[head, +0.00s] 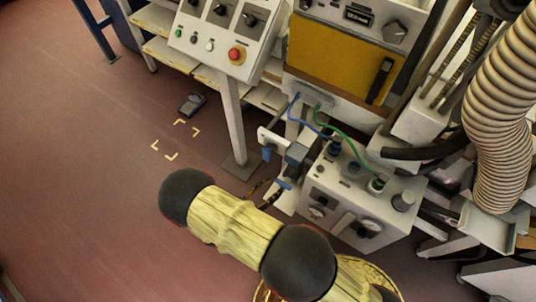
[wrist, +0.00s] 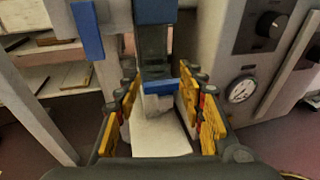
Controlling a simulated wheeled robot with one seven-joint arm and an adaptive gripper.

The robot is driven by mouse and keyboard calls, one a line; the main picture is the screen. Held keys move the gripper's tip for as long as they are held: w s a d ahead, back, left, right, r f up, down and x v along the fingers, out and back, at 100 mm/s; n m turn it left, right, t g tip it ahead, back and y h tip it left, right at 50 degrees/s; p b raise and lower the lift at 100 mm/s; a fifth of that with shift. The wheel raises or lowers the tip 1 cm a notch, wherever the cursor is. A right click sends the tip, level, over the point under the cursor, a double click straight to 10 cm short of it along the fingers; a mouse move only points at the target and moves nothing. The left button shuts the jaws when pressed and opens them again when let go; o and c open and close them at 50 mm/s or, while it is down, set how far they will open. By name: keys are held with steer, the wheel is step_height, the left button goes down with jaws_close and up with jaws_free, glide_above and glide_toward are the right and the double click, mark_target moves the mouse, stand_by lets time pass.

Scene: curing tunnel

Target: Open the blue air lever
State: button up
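My gripper (wrist: 158,92) is open in the wrist view, with its yellow-padded fingers apart on either side of a short blue bar (wrist: 160,85). The bar sits at the lower end of a dark grey block. I cannot tell whether either finger touches it. The same blue bar shows in the head view (head: 284,184), beside my gripper's dark fingers (head: 267,194). A second blue piece, an upright strip (wrist: 87,32), hangs to the left of the fingers in the wrist view; it also shows in the head view (head: 268,153). I cannot tell for certain which blue piece is the air lever.
A grey box with gauges and knobs (head: 347,208) stands right of the gripper; its gauge (wrist: 242,89) is close to the right finger. A control panel with a red button (head: 236,54) and its post (head: 233,120) stand behind. Open floor lies to the left.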

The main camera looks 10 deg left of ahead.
mark_target(265, 156)
steer(key=w+a+r+n+t+y, duration=0.25)
steer(key=w+a+r, duration=0.2)
steer(key=a, duration=0.25)
steer(key=shift+t, duration=0.45)
steer(key=x, duration=0.2)
steer(key=b+x, duration=0.1)
steer(key=x, duration=0.2)
steer(key=b+x, duration=0.1)
steer(key=x, duration=0.1)
steer(key=shift+w+f, duration=0.3)
steer(key=shift+w, duration=0.15)
steer(key=shift+c, duration=0.7)
steer(key=c, duration=0.8)
jaws_close()
